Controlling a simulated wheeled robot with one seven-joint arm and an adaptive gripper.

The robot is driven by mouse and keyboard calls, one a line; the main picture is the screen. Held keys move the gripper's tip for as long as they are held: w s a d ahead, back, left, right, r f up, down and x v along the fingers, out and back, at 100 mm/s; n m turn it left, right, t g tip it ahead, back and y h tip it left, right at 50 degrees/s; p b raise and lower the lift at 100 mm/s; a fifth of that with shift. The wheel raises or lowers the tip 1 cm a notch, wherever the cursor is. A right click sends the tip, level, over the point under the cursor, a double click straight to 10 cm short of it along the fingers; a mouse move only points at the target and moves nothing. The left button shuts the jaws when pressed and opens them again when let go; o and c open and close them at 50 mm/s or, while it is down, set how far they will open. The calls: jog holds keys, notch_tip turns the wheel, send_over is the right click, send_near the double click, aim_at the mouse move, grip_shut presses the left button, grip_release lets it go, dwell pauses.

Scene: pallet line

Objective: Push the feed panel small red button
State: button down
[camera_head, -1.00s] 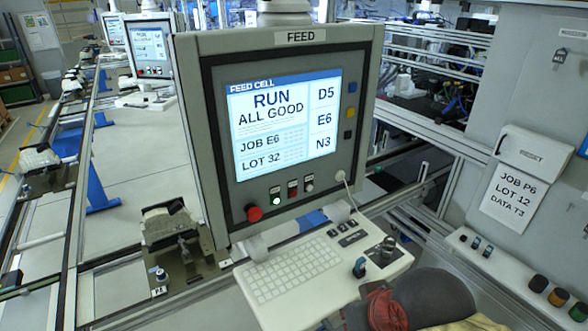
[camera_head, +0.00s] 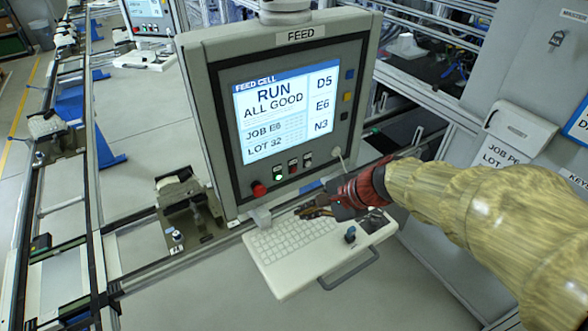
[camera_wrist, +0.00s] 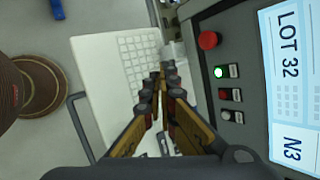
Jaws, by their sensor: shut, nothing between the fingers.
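The FEED panel (camera_head: 193,80) shows RUN, ALL GOOD on its screen (camera_head: 290,112). The small red button (camera_head: 292,167) sits in the row below the screen, between a lit green button (camera_head: 278,171) and a pale one (camera_head: 307,160). In the wrist view the small red button (camera_wrist: 224,94) is right of my fingers, clear and uncovered. A larger red mushroom knob (camera_head: 259,189) is at the panel's lower left. My gripper (camera_head: 300,212) is shut and empty, over the keyboard, below the button row and apart from it. Its fingertips (camera_wrist: 162,72) also show in the wrist view.
The white keyboard shelf (camera_head: 275,283) juts out below the panel, with a dark blue knob (camera_head: 350,234) on it. A grey cabinet (camera_head: 520,60) stands at the right.

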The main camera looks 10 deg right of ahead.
aim_at(294, 170)
jog(key=w+d+f+m+t, duration=0.2)
jog(key=w+d+f+m, duration=0.3)
jog(key=w+m, duration=0.3)
jog(key=shift+w+d+f+m, duration=0.2)
jog(key=shift+d+f+m, duration=0.2)
jog(key=shift+d+m, duration=0.4)
jog(key=w+a+p, duration=0.1)
jog(key=w+a, duration=0.1)
jog(key=w, duration=0.6)
jog(key=shift+w+a, duration=0.2)
jog(key=shift+a, duration=0.15)
jog(key=shift+w, duration=0.2)
dwell(0.4)
jog(key=shift+w+a, duration=0.15)
jog(key=shift+w, duration=0.05)
jog(key=shift+w+a, duration=0.15)
jog(key=shift+w, duration=0.35)
dwell(0.8)
jog(key=shift+s, duration=0.15)
jog(key=shift+s+d, duration=0.3)
jog(key=shift+s, duration=0.45)
